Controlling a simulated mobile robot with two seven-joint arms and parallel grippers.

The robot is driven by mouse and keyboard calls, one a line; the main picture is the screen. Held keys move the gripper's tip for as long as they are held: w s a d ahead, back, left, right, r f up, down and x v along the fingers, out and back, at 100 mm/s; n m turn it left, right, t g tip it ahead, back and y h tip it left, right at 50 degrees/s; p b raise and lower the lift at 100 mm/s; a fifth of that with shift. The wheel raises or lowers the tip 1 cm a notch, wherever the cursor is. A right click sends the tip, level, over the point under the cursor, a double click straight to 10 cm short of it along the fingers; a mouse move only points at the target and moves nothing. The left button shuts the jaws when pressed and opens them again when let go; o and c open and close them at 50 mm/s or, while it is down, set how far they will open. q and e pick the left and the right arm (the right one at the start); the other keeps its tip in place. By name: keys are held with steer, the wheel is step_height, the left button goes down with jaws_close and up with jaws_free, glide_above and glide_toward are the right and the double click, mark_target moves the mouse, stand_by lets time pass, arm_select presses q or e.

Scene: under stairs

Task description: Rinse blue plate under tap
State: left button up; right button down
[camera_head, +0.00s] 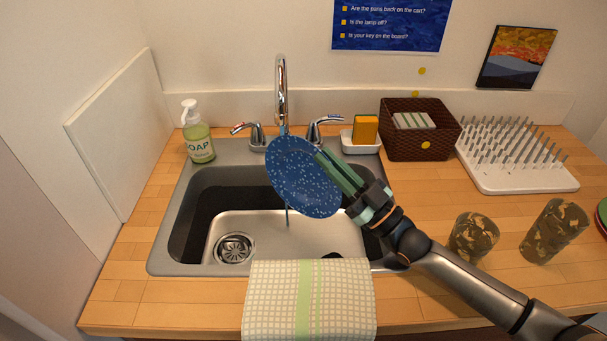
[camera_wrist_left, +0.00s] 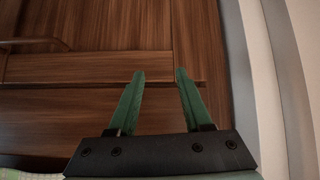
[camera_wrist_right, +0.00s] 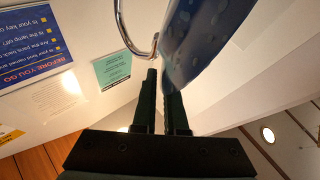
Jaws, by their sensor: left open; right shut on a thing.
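The blue plate (camera_head: 303,178), covered in pale specks, is tilted over the sink (camera_head: 330,232) below the tap (camera_head: 281,88). My right gripper (camera_head: 322,160) is shut on its right edge. A thin bluish stream (camera_head: 287,215) shows below the plate and a short bit above it, so water appears to run onto it. In the right wrist view the plate (camera_wrist_right: 205,35) rises from between the fingers (camera_wrist_right: 162,90), with the tap spout (camera_wrist_right: 127,35) beside it. My left gripper (camera_wrist_left: 160,74) is open and empty, facing dark wooden cabinet fronts (camera_wrist_left: 90,68); the head view does not show it.
A soap bottle (camera_head: 199,138) stands left of the sink. A sponge (camera_head: 365,129), a brown basket (camera_head: 413,155) and a white drying rack (camera_head: 520,178) are at right. Two patterned cups (camera_head: 472,238) stand near my right arm. A checked towel (camera_head: 275,300) hangs over the front edge.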

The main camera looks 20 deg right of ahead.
steer(key=shift+d+r, duration=0.1)
steer(key=shift+d, duration=0.05)
steer(key=shift+w+d, duration=0.1)
steer(key=shift+d, duration=0.3)
stand_by(0.4)
steer(key=shift+s+d+r+p, duration=0.1)
steer(key=shift+s+p, duration=0.4)
steer(key=shift+s, duration=0.25)
steer(key=s+p, duration=0.3)
steer(key=s, duration=0.3)
steer(key=shift+s+d, duration=0.25)
steer(key=shift+d, duration=0.2)
steer(key=shift+f, duration=0.2)
